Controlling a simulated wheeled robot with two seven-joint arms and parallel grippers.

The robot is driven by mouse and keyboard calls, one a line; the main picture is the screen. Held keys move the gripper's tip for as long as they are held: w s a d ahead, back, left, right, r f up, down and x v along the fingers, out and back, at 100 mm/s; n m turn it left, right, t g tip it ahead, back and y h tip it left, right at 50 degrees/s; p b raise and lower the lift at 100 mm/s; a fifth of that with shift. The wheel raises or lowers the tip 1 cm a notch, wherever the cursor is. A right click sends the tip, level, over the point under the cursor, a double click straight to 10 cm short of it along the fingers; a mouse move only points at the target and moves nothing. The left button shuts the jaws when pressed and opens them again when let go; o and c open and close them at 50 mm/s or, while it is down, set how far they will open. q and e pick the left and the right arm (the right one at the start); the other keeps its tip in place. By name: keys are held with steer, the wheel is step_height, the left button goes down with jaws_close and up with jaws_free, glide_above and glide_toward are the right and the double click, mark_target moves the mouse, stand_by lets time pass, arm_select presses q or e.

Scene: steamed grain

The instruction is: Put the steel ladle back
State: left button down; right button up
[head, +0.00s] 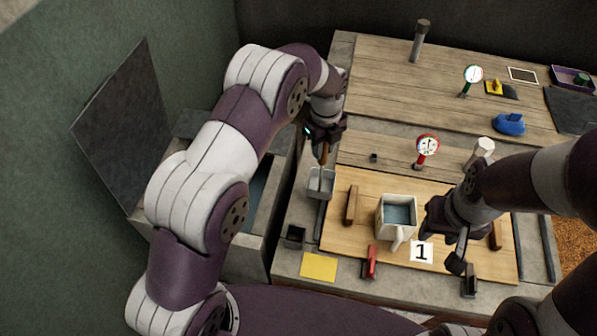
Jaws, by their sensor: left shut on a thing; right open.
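My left gripper (323,138) is at the left edge of the worktop, shut on a thin brown handle (324,154) that points down. The handle appears to be that of the steel ladle; its bowl cannot be made out. Directly below is a small grey square holder (320,184), and the handle's lower end meets or overlaps its rim in this view. My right gripper (452,244) is open and empty. It is just right of a pale square pot (396,211) with bluish liquid and a spout or handle at the front.
A wooden board (341,235) carries the pot, brown blocks and a card marked 1 (421,251). A red dial gauge (427,147) stands behind it. A yellow pad (319,266) and red clip (370,262) lie in front. A grey basin (258,195) is left of the worktop.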

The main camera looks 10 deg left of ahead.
arm_select(q)
steer(key=s+a+f+p, duration=0.1)
steer(key=a+f+p, duration=0.1)
steer(key=a+f, duration=0.3)
steer(key=shift+f, duration=0.8)
arm_select(e)
steer(key=r, duration=0.3)
steer(key=shift+a+r, duration=0.2)
steer(key=shift+a, duration=0.15)
arm_select(q)
steer(key=shift+s+f, duration=0.15)
steer(key=c, duration=0.9)
jaws_free()
steer(key=shift+d, duration=0.1)
arm_select(e)
steer(key=shift+d+f, duration=0.1)
